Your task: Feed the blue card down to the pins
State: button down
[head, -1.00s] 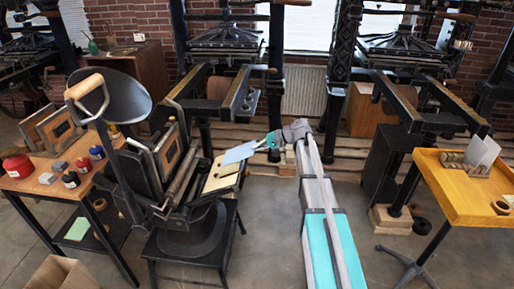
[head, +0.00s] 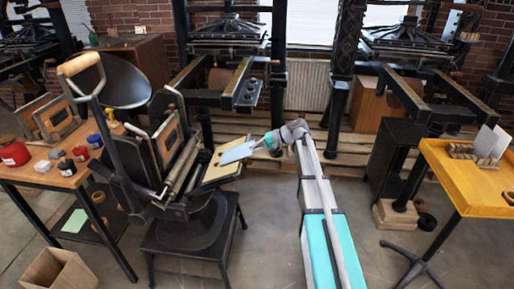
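The blue card (head: 236,153) is held out flat to the left by my gripper (head: 259,145), over the press's pale feed board (head: 222,172). My gripper is shut on the card's right edge; its fingertips are small and partly hidden. I cannot tell whether the card touches the board. The hand press (head: 165,165) stands left of my arm, with its rollers and upright frame beyond the card's left end. The pins are too small to make out.
A side table (head: 40,177) with ink tins stands at the left, a cardboard box (head: 55,272) below it. A yellow table (head: 455,190) with a card rack (head: 478,150) stands at the right.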

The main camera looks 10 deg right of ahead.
jog(key=shift+w+a+f, duration=0.15)
jog(key=shift+a+f, duration=0.15)
jog(key=shift+a, duration=0.2)
jog(key=c, duration=0.7)
grip_release()
jog(key=shift+c, duration=0.5)
jog(key=shift+d+r, duration=0.2)
jog(key=shift+d, duration=0.1)
jog(key=shift+p+v, duration=0.65)
jog(key=shift+v, duration=0.8)
